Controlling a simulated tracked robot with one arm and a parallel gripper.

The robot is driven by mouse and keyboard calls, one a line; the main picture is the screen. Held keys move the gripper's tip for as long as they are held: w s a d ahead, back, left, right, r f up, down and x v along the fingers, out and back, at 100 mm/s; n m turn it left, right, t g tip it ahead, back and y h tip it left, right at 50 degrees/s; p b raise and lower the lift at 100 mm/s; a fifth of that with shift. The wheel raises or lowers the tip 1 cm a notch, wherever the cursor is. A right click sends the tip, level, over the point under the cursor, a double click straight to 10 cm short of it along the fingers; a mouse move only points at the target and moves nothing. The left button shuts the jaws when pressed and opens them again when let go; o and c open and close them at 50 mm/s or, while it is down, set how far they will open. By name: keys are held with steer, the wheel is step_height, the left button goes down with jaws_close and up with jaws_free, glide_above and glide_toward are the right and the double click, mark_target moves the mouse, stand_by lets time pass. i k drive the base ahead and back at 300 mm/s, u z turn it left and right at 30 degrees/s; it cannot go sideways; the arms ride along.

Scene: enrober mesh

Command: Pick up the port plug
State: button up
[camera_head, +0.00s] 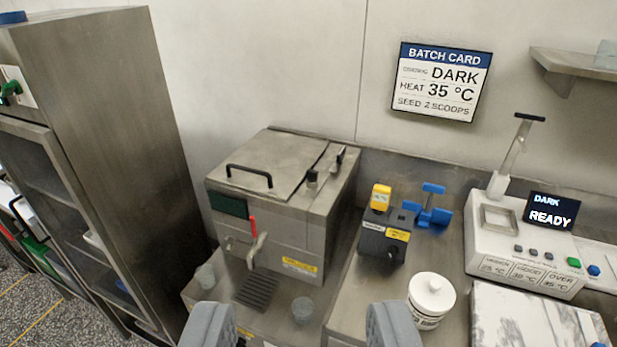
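A small dark knob-like piece (312,179) stands upright on the right part of the melter's top. It looks like the port plug, but it is too small here to be certain. The steel melter (268,236) stands on the counter against the wall, its lid down. My gripper (300,328) shows at the bottom edge as two grey fingers spread wide apart, with nothing between them. It is nearer to the camera than the melter, well short of the knob-like piece.
A lid handle (249,175) and a small lever (340,158) flank the knob-like piece. A black box with a yellow top (384,238), a blue stand (431,207) and a white lidded tub (431,300) stand to the right. A tall steel cabinet (120,130) rises at left.

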mark_target(311, 175)
steer(key=u, duration=0.85)
steer(key=k, duration=1.1)
steer(key=u, duration=0.9)
steer(key=i, duration=1.4)
steer(key=z, duration=1.05)
steer(key=i, duration=1.15)
steer(key=z, duration=1.05)
steer(key=i, duration=0.55)
steer(key=z, duration=0.35)
steer(key=k, duration=0.4)
